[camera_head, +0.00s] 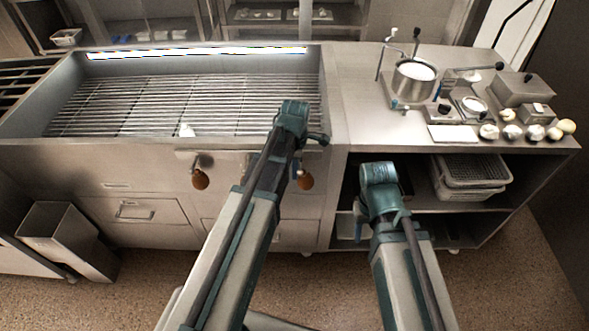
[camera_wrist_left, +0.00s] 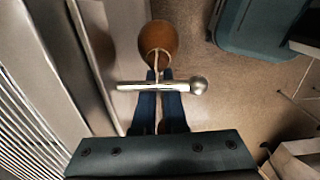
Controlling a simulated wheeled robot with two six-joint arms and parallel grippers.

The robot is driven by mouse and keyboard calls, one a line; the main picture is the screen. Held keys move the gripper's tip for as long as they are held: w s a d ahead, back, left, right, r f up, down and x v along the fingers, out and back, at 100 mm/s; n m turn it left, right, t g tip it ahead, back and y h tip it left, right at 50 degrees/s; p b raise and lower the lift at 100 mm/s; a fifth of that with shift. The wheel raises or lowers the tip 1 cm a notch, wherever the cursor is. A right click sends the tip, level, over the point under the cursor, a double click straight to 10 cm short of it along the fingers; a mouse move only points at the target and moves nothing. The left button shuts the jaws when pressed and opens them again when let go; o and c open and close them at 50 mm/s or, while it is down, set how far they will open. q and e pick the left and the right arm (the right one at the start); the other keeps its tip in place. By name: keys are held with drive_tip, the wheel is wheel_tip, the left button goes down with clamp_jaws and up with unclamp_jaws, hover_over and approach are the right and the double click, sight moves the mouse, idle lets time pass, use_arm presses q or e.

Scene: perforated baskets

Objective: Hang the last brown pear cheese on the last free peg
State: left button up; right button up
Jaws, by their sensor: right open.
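One brown pear cheese (camera_head: 306,180) hangs below my left gripper (camera_head: 318,139) at the front of the grill counter. In the left wrist view the brown cheese (camera_wrist_left: 158,38) lies just beyond a silver peg (camera_wrist_left: 165,86) with a ball end. Its pale cord runs to the peg, between the dark blue fingers of my left gripper (camera_wrist_left: 159,82). The fingers are close together, with a narrow gap; whether they grip the cord is unclear. Another brown pear cheese (camera_head: 200,180) hangs further left on the front rail. My right gripper (camera_head: 403,217) is open, before the lower shelf.
The grill (camera_head: 180,103) lies behind the rail. A steel pot (camera_head: 413,83) and several small pale items stand on the right counter. Stacked perforated baskets (camera_head: 473,175) sit on the shelf below. A grey bin (camera_head: 66,240) stands at left.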

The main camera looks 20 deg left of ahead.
use_arm(q)
drive_tip(key=shift+o, duration=0.9)
drive_tip(key=shift+s+d, duration=0.1)
drive_tip(key=shift+d, duration=0.15)
wheel_tip(320, 180, up, 14)
drive_tip(key=p, duration=1.3)
drive_tip(key=shift+a+p, duration=0.25)
drive_tip(key=shift+p, duration=0.15)
drive_tip(key=shift+f, duration=0.1)
drive_tip(key=s+d+m, duration=0.6)
drive_tip(key=s+m, duration=0.1)
drive_tip(key=m, duration=0.5)
drive_tip(key=s+d+m+y, duration=0.1)
drive_tip(key=s+d+m, duration=0.5)
drive_tip(key=m, duration=0.7)
drive_tip(key=shift+s+d, duration=0.2)
drive_tip(key=shift+s, duration=1)
